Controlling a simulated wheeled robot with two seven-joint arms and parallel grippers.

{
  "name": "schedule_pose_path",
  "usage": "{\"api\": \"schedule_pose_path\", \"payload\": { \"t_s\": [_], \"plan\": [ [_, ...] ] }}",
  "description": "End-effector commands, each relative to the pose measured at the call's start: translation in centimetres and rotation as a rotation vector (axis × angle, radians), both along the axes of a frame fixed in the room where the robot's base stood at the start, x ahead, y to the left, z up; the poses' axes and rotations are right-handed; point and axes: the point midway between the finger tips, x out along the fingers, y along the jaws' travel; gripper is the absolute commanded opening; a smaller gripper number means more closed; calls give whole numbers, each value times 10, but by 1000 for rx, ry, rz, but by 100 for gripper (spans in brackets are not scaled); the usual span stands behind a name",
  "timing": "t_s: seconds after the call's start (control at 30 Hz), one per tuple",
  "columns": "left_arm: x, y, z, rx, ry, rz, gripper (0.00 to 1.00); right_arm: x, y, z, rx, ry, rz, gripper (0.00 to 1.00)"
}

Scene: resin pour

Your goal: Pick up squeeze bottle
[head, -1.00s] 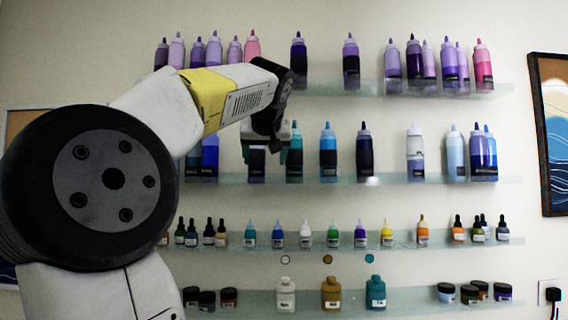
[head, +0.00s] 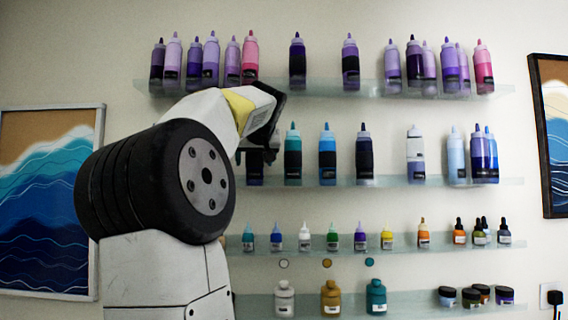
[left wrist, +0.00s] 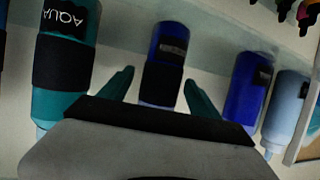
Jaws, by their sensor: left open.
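Squeeze bottles stand upright on glass wall shelves. A blue squeeze bottle with a dark band (left wrist: 165,62) is between the fingers of my left gripper (left wrist: 159,80) in the left wrist view, with space seen on both sides. My left gripper (head: 262,152) is open at the middle shelf in the head view, in front of a dark bottle (head: 255,170) that it mostly hides. A teal bottle (head: 292,155) stands just to the right; a teal bottle labelled AQUA (left wrist: 65,65) shows in the left wrist view. My right gripper is not in view.
The middle shelf (head: 395,181) carries more bottles to the right, including a light blue bottle (head: 327,155) and a black one (head: 364,155). Small dropper bottles and jars fill the lower shelves. Another blue bottle (left wrist: 248,90) stands near the gripper in the left wrist view.

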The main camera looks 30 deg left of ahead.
Motion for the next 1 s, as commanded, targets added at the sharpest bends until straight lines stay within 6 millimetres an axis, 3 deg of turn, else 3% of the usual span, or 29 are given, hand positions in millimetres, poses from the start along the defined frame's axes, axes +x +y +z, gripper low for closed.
{"api": "schedule_pose_path", "payload": {
  "t_s": [0.07,0.4,0.43,0.77,1.0],
  "plan": [
    [0,0,0,0,0,0,70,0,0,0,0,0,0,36],
    [0,0,0,0,0,0,3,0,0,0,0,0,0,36],
    [0,0,0,0,0,0,0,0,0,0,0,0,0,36],
    [-1,-1,3,0,-2,-1,0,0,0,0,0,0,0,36],
    [-4,-1,23,0,-4,3,0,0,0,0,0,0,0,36]
  ]
}}
